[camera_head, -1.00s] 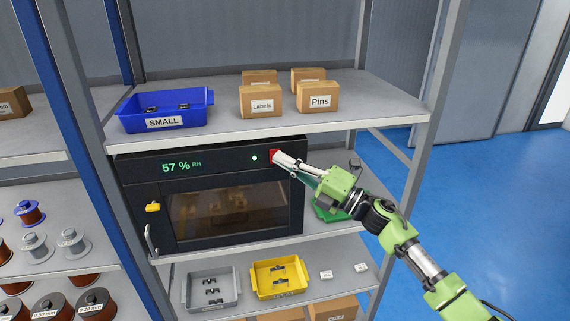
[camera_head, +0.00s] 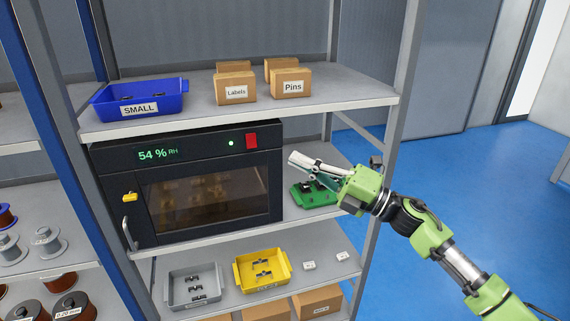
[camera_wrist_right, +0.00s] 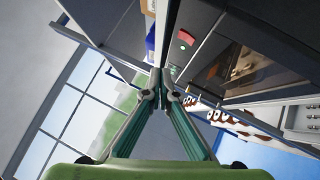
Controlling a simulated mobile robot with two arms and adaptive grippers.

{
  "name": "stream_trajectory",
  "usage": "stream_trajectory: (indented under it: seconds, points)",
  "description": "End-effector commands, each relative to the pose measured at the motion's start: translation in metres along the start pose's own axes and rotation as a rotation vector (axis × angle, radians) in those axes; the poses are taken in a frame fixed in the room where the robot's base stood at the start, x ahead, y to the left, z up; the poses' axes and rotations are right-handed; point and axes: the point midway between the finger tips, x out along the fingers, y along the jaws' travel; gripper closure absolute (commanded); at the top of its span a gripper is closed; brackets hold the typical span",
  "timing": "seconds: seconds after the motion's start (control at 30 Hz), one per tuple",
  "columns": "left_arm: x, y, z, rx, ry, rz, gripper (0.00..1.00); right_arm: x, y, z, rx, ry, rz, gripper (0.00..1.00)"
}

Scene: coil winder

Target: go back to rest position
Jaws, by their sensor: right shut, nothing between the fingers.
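My right gripper (camera_head: 293,159) is in front of the shelf, just right of the black drying cabinet (camera_head: 108,165). Its fingers are together and empty, and they also show shut in the right wrist view (camera_wrist_right: 161,75). The fingertips are apart from the red switch (camera_head: 252,141) at the cabinet's upper right. The switch also shows in the right wrist view (camera_wrist_right: 187,37). The cabinet door is closed. My left gripper is not in view.
A green tray (camera_head: 318,197) stands behind my right gripper on the middle shelf. A blue SMALL bin (camera_head: 140,108) and several boxes (camera_head: 291,83) stand above. Grey (camera_head: 193,303) and yellow (camera_head: 262,284) trays stand below. Shelf posts (camera_head: 400,95) stand close to my arm. Blue floor lies clear at right.

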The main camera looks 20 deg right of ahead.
Motion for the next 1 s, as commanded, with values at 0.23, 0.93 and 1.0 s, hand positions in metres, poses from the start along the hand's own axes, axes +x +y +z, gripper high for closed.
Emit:
stream_trajectory:
  seconds: [0.23,0.93,1.0]
  points:
    - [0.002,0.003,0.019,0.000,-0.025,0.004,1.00,-0.007,0.003,0.000,0.000,0.001,0.000,1.00]
    - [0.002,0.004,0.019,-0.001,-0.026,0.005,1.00,-0.057,-0.142,0.034,0.363,-0.303,-0.120,1.00]
    - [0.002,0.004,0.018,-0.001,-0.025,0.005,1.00,-0.081,-0.191,0.034,0.473,-0.402,-0.166,1.00]
